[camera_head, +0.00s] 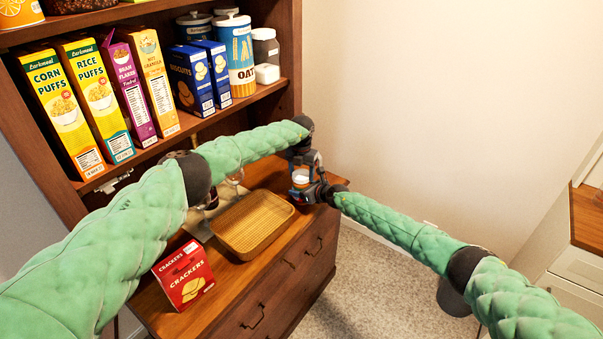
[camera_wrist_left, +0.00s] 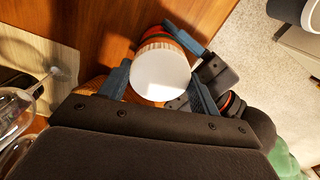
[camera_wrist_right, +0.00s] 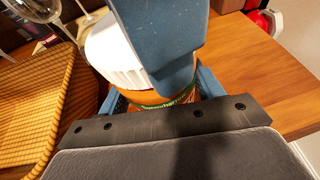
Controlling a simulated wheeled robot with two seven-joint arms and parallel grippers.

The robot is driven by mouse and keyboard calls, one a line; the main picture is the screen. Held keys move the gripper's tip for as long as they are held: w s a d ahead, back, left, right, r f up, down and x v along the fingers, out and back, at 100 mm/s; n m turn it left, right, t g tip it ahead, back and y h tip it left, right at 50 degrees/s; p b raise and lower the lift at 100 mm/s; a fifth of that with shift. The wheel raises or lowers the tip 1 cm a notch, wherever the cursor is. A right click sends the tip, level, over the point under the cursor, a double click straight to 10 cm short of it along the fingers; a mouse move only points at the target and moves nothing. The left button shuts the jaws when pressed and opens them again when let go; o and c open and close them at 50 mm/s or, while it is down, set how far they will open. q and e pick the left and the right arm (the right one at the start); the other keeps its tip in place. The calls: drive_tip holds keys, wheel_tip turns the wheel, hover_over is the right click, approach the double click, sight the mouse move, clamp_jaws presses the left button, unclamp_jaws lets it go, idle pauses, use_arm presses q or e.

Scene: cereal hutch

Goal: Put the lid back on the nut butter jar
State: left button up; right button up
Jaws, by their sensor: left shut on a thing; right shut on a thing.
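The white ridged lid (camera_wrist_left: 160,78) sits between the blue fingers of my left gripper (camera_wrist_left: 161,90), which is shut on it from above. The orange-brown nut butter jar (camera_wrist_right: 165,102), with a green-edged label, is held in my right gripper (camera_wrist_right: 163,92), which is shut around its side. In the right wrist view the lid (camera_wrist_right: 113,55) is directly at the top of the jar. A left finger covers part of both, so I cannot tell whether the lid is fully seated. In the head view the jar (camera_head: 300,178) is small and partly hidden by both grippers.
A woven tray (camera_head: 253,222) lies left of the jar on the wooden counter (camera_head: 228,283). A red crackers box (camera_head: 184,276) stands nearer. Glasses (camera_wrist_left: 14,108) stand close to my left gripper. Cereal boxes (camera_head: 62,110) fill the shelf above. The counter's right edge is close.

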use_arm(q)
drive_tip(key=m, duration=0.7)
drive_tip(key=shift+w, duration=0.1)
drive_tip(key=o, duration=1.1)
drive_tip(key=shift+r, duration=2.3)
drive_tip(key=shift+c, duration=0.4)
drive_tip(key=n, duration=0.1)
drive_tip(key=r+n, duration=0.1)
drive_tip(key=n, duration=0.2)
drive_tip(key=shift+r, duration=0.3)
drive_tip(key=n, duration=0.1)
drive_tip(key=r+n, duration=0.1)
drive_tip(key=n, duration=0.3)
drive_tip(key=shift+r, duration=0.4)
drive_tip(key=shift+f, duration=0.1)
